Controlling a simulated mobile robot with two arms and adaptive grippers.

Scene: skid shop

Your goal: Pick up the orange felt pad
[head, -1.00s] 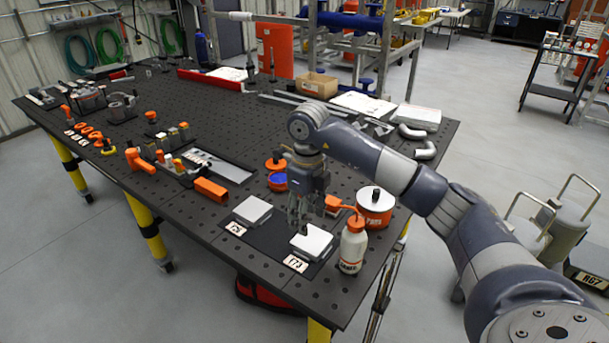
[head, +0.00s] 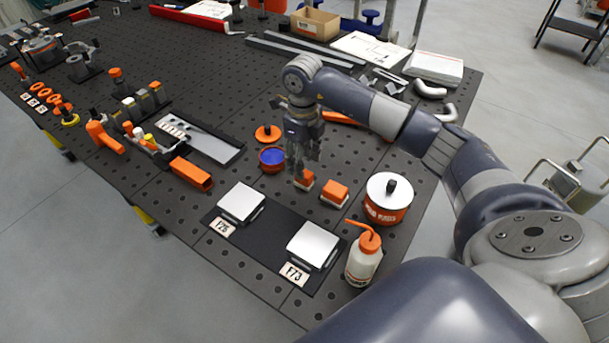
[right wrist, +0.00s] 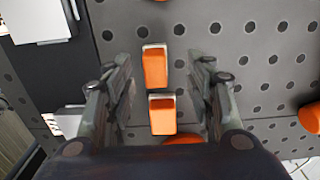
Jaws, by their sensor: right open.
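Two small orange-topped pads with pale undersides sit on the dark perforated table. One orange pad (head: 304,180) is just below my right gripper (head: 302,172), and a second orange pad (head: 335,192) is right of it. I cannot tell which of them is the felt pad. In the right wrist view, one pad (right wrist: 155,67) lies between the open fingertips of my right gripper (right wrist: 165,68), and the other (right wrist: 162,115) lies nearer the palm. My right gripper points down, open and empty. The fingers partly cover the first pad in the head view. My left gripper is out of view.
Two white-topped plates (head: 241,203) (head: 313,245) stand on a black mat (head: 270,228). A white bottle (head: 363,262) and an orange-and-white pot (head: 389,200) stand to the right. A blue-filled bowl (head: 272,159) and an orange bar (head: 192,173) are left of the gripper.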

